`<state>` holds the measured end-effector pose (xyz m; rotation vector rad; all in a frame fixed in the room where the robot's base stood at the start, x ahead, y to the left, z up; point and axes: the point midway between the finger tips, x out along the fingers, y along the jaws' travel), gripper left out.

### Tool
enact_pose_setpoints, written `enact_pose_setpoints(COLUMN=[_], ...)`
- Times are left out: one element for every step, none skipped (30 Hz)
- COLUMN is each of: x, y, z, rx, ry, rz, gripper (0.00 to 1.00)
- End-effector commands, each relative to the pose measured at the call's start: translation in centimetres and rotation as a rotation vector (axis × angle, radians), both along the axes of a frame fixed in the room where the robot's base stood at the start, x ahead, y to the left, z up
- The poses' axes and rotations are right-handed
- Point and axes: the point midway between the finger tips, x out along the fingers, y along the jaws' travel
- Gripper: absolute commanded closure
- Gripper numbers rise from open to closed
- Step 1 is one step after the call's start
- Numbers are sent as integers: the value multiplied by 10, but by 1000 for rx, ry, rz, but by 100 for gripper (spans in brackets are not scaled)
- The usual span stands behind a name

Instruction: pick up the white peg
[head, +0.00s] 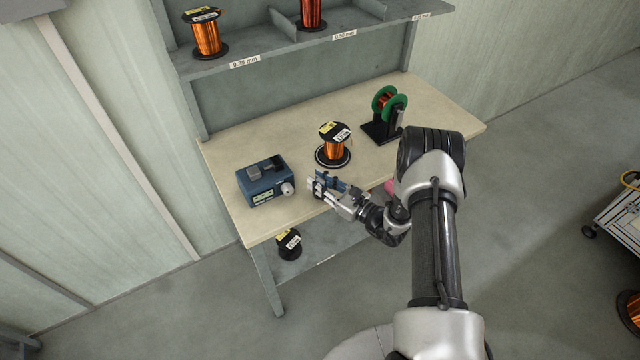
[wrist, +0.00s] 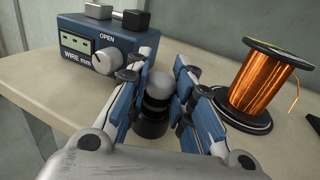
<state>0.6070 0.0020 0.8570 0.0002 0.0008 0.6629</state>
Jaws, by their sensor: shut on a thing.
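My gripper (head: 322,186) is near the front edge of the bench, between the blue wire gauge box and the copper spool. In the wrist view, my blue-padded gripper fingers (wrist: 158,88) are shut on the white peg (wrist: 160,82). Its pale rounded top shows between the pads, with dark parts below it. The peg's lower end is hidden, and I cannot tell whether it touches the bench. In the head view the fingers largely hide the peg.
The blue wire gauge box (head: 265,182) stands left of my gripper; its knob (wrist: 107,61) is close. A copper spool (head: 333,148) stands on a round base to the right. A green-flanged spool stand (head: 385,113) is farther back. Bare bench top (head: 240,145) lies behind the box.

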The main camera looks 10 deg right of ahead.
Motion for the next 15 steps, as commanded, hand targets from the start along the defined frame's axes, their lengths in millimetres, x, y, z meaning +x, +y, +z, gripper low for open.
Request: enact_pose_setpoints(x=[0, 0, 0, 1, 1, 1, 1, 1, 1, 1, 1, 1, 1, 1, 1], y=[0, 0, 0, 0, 0, 0, 0, 0, 0, 0, 0, 0, 0, 0, 0], z=[3, 5, 8, 11, 15, 21, 26, 32, 41, 48, 56, 67, 77, 86, 99], rx=[0, 0, 0, 0, -1, 0, -1, -1, -1, 0, -1, -1, -1, -1, -1], ry=[-1, -1, -1, -1, -2, -3, -2, -2, -3, -3, -3, -3, -5, -5, -5], rz=[0, 0, 0, 0, 0, 0, 0, 0, 0, 0, 0, 0, 0, 0, 0], gripper=[97, 97, 97, 97, 97, 97, 97, 97, 97, 97, 97, 97, 97, 97, 97])
